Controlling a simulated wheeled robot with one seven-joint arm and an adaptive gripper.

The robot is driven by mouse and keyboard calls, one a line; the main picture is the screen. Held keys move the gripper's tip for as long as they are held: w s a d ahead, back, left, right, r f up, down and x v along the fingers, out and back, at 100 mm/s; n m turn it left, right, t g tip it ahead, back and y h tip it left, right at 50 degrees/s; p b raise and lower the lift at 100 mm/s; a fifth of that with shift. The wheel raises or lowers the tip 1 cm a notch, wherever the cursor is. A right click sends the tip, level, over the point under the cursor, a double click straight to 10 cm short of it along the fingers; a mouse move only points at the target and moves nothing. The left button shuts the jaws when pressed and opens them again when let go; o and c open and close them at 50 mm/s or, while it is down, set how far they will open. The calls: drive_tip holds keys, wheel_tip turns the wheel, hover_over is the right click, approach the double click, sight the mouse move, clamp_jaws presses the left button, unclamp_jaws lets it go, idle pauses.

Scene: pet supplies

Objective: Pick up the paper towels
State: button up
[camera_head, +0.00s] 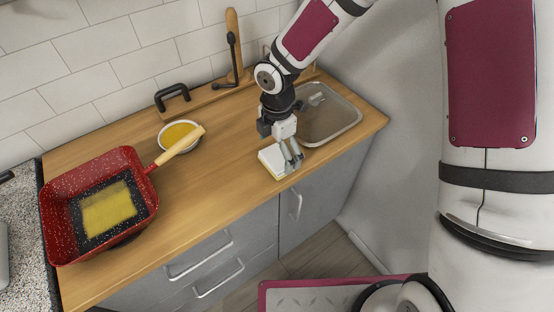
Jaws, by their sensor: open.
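The paper towels (271,160) look like a small, flat white stack lying on the wooden counter near its front edge, left of the sink. My gripper (291,163) points down at the right side of the stack, with its fingers at or just above it. The fingers are open. I cannot tell whether they touch the stack. The fingers hide part of its right side.
A red speckled pan (60,210) with yellow contents sits at the left of the counter (205,195). A small bowl (163,140) of yellow stuff stands behind the pan's wooden handle. The sink (345,119) lies right of my gripper. A black faucet (235,60) stands at the wall.

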drive_tip(key=shift+f, duration=1.35)
drive_tip(key=c, duration=1)
drive_tip(key=shift+r, duration=0.15)
drive_tip(key=shift+r, duration=0.55)
wheel_tip(320, 180, up, 2)
drive_tip(key=shift+w+r, duration=0.1)
drive_tip(key=shift+w, duration=0.05)
drive_tip(key=s, duration=0.5)
drive_tip(key=s+r+b, duration=0.1)
drive_tip(key=s, duration=1)
drive_tip(key=shift+s+a+r, duration=0.15)
drive_tip(key=shift+a+r, duration=0.1)
drive_tip(key=shift+a, duration=0.05)
